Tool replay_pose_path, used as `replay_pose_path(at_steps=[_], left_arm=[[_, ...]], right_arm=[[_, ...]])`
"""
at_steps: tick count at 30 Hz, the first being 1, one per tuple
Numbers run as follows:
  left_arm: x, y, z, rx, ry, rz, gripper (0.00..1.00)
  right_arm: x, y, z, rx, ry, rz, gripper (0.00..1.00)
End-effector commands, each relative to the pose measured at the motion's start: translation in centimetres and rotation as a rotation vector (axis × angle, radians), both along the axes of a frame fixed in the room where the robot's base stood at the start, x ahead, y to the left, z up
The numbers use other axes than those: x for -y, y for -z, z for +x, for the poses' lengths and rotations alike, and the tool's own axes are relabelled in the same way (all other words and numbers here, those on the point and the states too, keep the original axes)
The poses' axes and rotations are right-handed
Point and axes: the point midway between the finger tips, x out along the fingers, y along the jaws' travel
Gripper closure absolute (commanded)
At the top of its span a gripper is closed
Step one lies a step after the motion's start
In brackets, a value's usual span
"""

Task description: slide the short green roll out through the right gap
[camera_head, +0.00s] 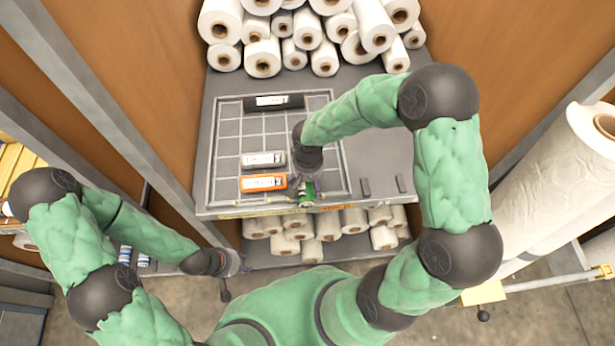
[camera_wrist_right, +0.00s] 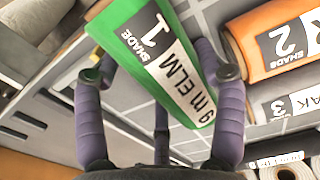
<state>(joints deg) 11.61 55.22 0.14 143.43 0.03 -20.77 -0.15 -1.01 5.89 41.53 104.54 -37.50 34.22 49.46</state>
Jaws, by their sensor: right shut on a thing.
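The short green roll (camera_head: 306,195), labelled shade 1, ELM, lies at the front edge of the gridded tray (camera_head: 214,150). In the right wrist view the green roll (camera_wrist_right: 150,62) runs diagonally between purple fingers. My right gripper (camera_wrist_right: 166,78) is shut on it, with fingers on both sides. In the head view my right gripper (camera_head: 306,180) comes down from above and hides part of the roll. My left gripper (camera_head: 232,263) hangs empty in front of the shelf, low and left; its jaws are too small to read. The right gap cannot be made out clearly.
An orange roll (camera_head: 264,182) lies just left of the green one, with a grey roll (camera_head: 263,160) behind it. A black roll (camera_head: 274,102) lies at the tray's back. Several white rolls are stacked behind and below.

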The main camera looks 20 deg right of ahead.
Motion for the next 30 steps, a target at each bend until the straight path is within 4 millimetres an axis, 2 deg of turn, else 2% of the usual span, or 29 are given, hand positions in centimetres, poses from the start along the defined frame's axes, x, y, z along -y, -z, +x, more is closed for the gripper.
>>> replay_pose_path(at_steps=[9, 10, 12, 24, 30], left_arm=[[0.0, 0.0, 0.0, 0.0, 0.0, 0.0, 0.6], [0.0, 0.0, 0.0, 0.0, 0.0, 0.0, 0.6], [0.0, 0.0, 0.0, 0.0, 0.0, 0.0, 0.6], [0.0, 0.0, 0.0, 0.0, 0.0, 0.0, 0.6], [0.0, 0.0, 0.0, 0.0, 0.0, 0.0, 0.6]], right_arm=[[-0.2, 0.0, -0.6, 0.001, 0.0, 0.0, 0.64], [-0.2, 0.0, -0.6, 0.001, 0.0, 0.0, 0.21], [-0.2, 0.0, -0.6, 0.0, 0.0, 0.0, 0.02], [-0.2, -0.2, -0.6, 0.001, 0.0, 0.0, 0.02], [-0.2, -2.3, -0.4, 0.005, 0.001, 0.0, 0.02]])
